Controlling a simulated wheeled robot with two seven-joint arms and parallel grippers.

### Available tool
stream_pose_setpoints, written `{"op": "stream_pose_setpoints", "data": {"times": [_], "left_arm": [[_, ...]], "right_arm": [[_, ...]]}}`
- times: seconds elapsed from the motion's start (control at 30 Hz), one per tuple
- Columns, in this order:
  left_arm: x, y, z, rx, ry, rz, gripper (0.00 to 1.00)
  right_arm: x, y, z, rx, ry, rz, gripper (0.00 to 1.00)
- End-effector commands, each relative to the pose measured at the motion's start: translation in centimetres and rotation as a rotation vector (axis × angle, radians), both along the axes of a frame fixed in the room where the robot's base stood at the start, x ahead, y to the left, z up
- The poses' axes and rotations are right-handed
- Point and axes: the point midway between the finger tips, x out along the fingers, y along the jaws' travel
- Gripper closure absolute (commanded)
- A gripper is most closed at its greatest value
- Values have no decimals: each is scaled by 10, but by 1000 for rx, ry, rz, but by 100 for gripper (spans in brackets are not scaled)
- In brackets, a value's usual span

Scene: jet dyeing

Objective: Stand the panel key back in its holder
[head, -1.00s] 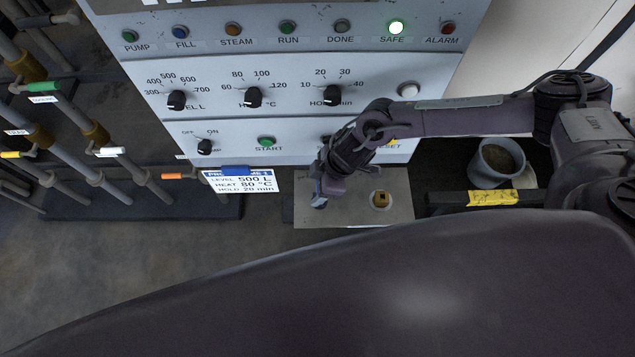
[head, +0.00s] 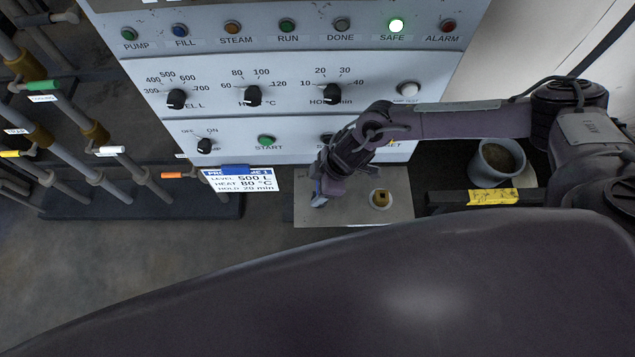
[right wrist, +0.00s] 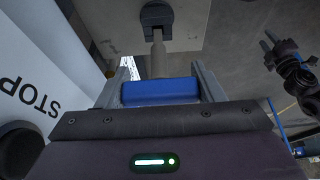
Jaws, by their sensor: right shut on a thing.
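My right gripper (right wrist: 162,82) is shut on the blue handle of the panel key (right wrist: 160,92), which lies between its two grey fingers in the right wrist view. The key's grey shaft runs from the handle to a dark round holder (right wrist: 157,13) with a slot on the grey plate. I cannot tell how deep the shaft sits in it. In the head view the right gripper (head: 318,196) is over the left part of the plate (head: 345,213) and hides the holder. A dark gripper, apparently my left one (right wrist: 268,46), shows in the right wrist view; its opening is unclear.
The control panel (head: 230,125) with knobs and lamps stands behind the plate. A brass square in a pale ring (head: 381,199) is right of the gripper. A settings card (head: 240,181) is to the left; a grey cup (head: 488,168) is to the right. Pipes with valves fill the left.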

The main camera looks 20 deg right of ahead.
Motion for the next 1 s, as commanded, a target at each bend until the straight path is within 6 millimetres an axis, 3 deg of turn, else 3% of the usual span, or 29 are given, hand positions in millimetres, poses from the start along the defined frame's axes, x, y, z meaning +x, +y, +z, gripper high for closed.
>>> {"op": "stream_pose_setpoints", "data": {"times": [1.0], "left_arm": [[0,0,-17,0,0,-1,64]], "right_arm": [[0,0,-26,0,0,0,66]]}}
